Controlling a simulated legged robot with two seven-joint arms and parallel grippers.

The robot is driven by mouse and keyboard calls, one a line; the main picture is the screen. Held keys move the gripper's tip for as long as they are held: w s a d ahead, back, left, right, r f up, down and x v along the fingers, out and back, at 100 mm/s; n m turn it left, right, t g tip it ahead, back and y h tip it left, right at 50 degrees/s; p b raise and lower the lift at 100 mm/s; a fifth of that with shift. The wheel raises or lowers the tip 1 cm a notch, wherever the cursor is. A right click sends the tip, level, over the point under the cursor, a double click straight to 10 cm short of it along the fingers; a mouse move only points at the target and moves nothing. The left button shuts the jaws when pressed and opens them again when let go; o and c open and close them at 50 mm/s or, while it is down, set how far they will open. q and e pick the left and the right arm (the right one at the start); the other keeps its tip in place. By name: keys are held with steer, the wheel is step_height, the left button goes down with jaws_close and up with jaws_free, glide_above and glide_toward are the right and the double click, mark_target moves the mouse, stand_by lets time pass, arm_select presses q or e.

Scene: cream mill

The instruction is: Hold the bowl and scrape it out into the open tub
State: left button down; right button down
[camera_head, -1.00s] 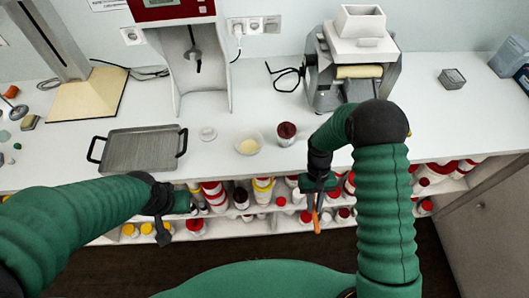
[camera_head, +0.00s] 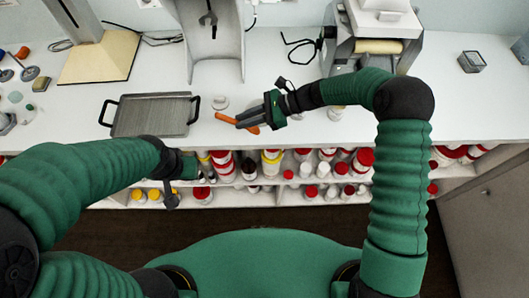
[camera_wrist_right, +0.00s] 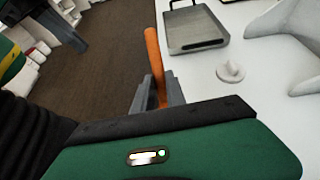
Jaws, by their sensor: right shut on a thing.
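My right gripper (camera_head: 243,120) is shut on an orange scraper (camera_head: 226,119) and holds it over the front part of the counter. In the right wrist view, the scraper (camera_wrist_right: 154,55) stands up between the two fingers (camera_wrist_right: 158,95). The bowl is hidden behind my right gripper and forearm. A pale container (camera_head: 336,113) shows partly below my right forearm; I cannot tell whether it is the open tub. My left gripper (camera_head: 171,195) hangs in front of the shelf edge, apart from the counter things; its finger opening is unclear.
A grey tray with black handles (camera_head: 150,117) lies left of the scraper. A small white knobbed lid (camera_head: 220,102) sits behind it. A machine with a roller (camera_head: 375,47) stands at the back right. Tubs with coloured lids fill the shelf under the counter.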

steer(key=w+d+r+m+t+y, duration=0.1)
steer(key=w+d+r+m+t, duration=0.15)
steer(key=w, duration=0.25)
steer(key=w+d+r+m+t, duration=0.1)
steer(key=w+r+m+t, duration=0.2)
steer(key=w+t, duration=0.1)
glide_above(255, 101)
steer(key=s, duration=0.4)
steer(key=shift+w+d+f, duration=0.1)
steer(key=shift+f, duration=1.85)
steer(key=shift+w+d+f, duration=0.1)
steer(key=shift+f, duration=2.25)
steer(key=shift+a+n, duration=0.1)
steer(key=shift+n, duration=0.15)
